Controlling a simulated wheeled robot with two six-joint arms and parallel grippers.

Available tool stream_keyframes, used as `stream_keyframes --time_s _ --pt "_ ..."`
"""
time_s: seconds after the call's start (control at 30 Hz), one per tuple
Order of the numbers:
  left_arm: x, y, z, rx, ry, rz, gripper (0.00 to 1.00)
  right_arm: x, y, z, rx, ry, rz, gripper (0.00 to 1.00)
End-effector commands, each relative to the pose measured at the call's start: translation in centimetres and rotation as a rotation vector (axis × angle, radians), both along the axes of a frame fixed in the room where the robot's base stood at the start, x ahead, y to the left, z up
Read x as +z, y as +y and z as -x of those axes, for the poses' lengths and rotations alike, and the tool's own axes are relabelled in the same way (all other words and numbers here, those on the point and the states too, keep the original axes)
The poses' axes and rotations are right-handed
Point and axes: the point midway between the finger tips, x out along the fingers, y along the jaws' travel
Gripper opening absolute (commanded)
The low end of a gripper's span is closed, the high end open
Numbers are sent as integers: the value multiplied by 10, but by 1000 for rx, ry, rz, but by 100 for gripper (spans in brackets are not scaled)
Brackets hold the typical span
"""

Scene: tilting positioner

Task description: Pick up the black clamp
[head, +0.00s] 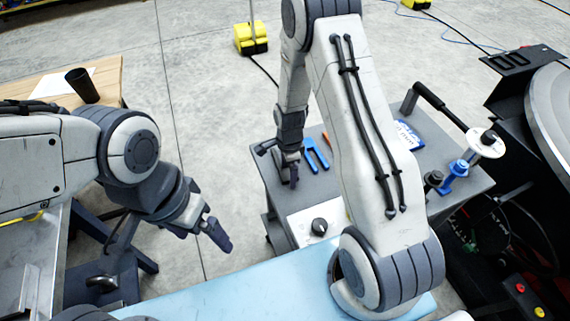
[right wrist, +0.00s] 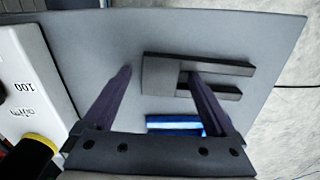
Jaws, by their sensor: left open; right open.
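The black clamp (right wrist: 160,76) is a dark fork-shaped piece lying flat on the grey table top (right wrist: 100,32) in the right wrist view. My right gripper (right wrist: 160,73) is open over it; the right-hand finger overlaps the clamp's prongs, and the other finger is off its solid end. I cannot tell whether they touch. In the head view my right gripper (head: 291,178) is low over the left part of the cart, with a dark piece beside it, probably the clamp (head: 265,147). My left gripper (head: 218,234) is open and empty, over the floor.
A blue forked clamp (head: 316,155) lies close to the right gripper. A white box with a black knob (head: 319,226) stands at the cart's front. A blue-white packet (head: 408,136) and a white disc (head: 487,143) are further right.

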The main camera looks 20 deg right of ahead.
Motion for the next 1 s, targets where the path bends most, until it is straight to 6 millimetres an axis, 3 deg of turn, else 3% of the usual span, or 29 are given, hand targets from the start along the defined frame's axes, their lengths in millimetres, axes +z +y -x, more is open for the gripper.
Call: stream_keyframes --time_s 0.2,0.27,0.43,0.47,1.0 --pt "0 0 0 0 0 0 91 -1 0 0 0 -1 0 91" --pt "0 0 0 0 0 0 91 -1 0 0 0 -1 0 72" --pt "0 0 0 0 0 0 91 -1 0 0 0 -1 0 7" --pt "0 0 0 0 0 0 91 -1 0 0 0 -1 0 0" --pt "-3 0 0 0 0 0 91 7 0 -2 0 -6 0 0"
